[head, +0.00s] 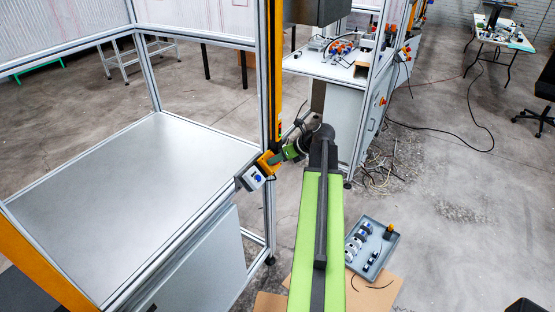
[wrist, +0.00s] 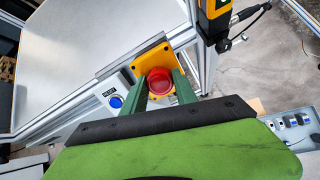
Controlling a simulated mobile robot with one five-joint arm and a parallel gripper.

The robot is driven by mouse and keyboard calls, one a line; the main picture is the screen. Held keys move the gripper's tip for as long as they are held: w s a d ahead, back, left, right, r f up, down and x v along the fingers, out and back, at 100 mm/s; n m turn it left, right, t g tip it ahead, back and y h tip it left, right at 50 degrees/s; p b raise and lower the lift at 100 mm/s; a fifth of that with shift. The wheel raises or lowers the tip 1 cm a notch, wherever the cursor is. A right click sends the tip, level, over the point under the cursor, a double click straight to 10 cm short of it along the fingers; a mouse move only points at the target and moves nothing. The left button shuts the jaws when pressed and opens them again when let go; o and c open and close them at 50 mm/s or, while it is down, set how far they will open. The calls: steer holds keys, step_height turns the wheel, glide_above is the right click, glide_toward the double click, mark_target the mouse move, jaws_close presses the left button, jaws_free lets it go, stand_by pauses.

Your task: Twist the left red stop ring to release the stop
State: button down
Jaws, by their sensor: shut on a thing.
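The red stop ring (wrist: 159,83) sits on a yellow box (wrist: 150,58) on the frame rail. My gripper (wrist: 159,77) has its two green fingers on either side of the ring, shut on it. In the head view my gripper (head: 281,155) reaches from the right to the yellow box (head: 267,163) at the corner post. The red ring is hidden or too small to make out there.
A grey box with a blue RESET button (wrist: 115,101) is just left of the yellow box. An orange light-curtain post (wrist: 214,20) rises close on the right. A wide metal table (head: 135,190) lies to the left. A grey tray of parts (head: 384,233) is at the lower right.

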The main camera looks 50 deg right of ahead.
steer(key=shift+m, duration=1.5)
steer(key=c, duration=1)
jaws_free()
steer(key=p+v, duration=0.5)
steer(key=v, duration=0.2)
